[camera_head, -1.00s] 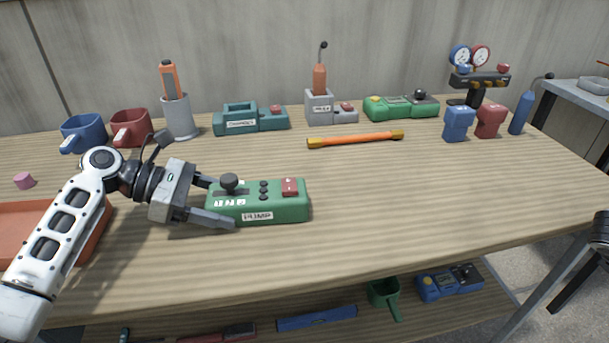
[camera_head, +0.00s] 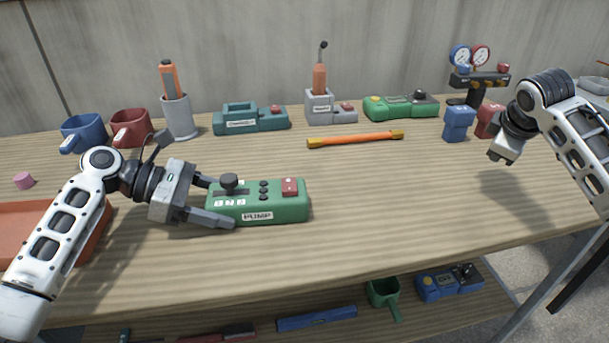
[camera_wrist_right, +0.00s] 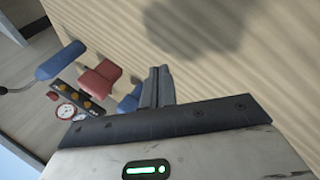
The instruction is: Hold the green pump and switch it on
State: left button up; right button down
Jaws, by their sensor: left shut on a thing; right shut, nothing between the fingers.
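My left gripper (camera_head: 220,205) is shut on the pump's left end. My right gripper (camera_head: 496,157) is above the right part of the bench, apart from the pump, shut and empty. In the right wrist view its fingers (camera_wrist_right: 158,86) are together; the pump is not in that view.
An orange bar (camera_head: 355,139) lies behind the pump. Along the back stand a teal charger-like unit (camera_head: 250,119), a grey holder (camera_head: 319,107), a green unit (camera_head: 401,107) and gauges (camera_head: 480,75). Blue (camera_head: 458,122) and red blocks are near my right gripper. The bench between pump and right gripper is clear.

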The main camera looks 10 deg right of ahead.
jog(key=w+a+y, duration=0.1)
jog(key=a, duration=0.2)
jog(key=w+a+y, duration=0.1)
jog(key=a, duration=0.2)
jog(key=w+a+y, duration=0.1)
jog(key=a+y, duration=0.1)
jog(key=a, duration=0.1)
jog(key=shift+r+n+t, duration=0.3)
jog(key=shift+r+t, duration=0.05)
jog(key=shift+t, duration=0.05)
jog(key=a+n+y, duration=0.1)
jog(key=a+y, duration=0.1)
jog(key=a, duration=0.1)
jog(key=a+y, duration=0.2)
jog(key=a, duration=0.2)
jog(key=a+r+n+g+y, duration=0.1)
jog(key=a+y, duration=0.1)
jog(key=a, duration=0.2)
jog(key=shift+s+a+n, duration=0.1)
jog(key=shift+s+n, duration=0.15)
jog(key=shift+n, duration=0.05)
jog(key=s+a+r+n+g+y, duration=0.4)
jog(key=a+y, duration=0.4)
jog(key=a, duration=0.2)
notch_tip(320, 180, up, 2)
jog(key=shift+s+a+r+n+y, duration=0.2)
jog(key=shift+s+a+n+y, duration=0.1)
jog(key=shift+s+n+y, duration=0.25)
jog(key=shift+s, duration=0.1)
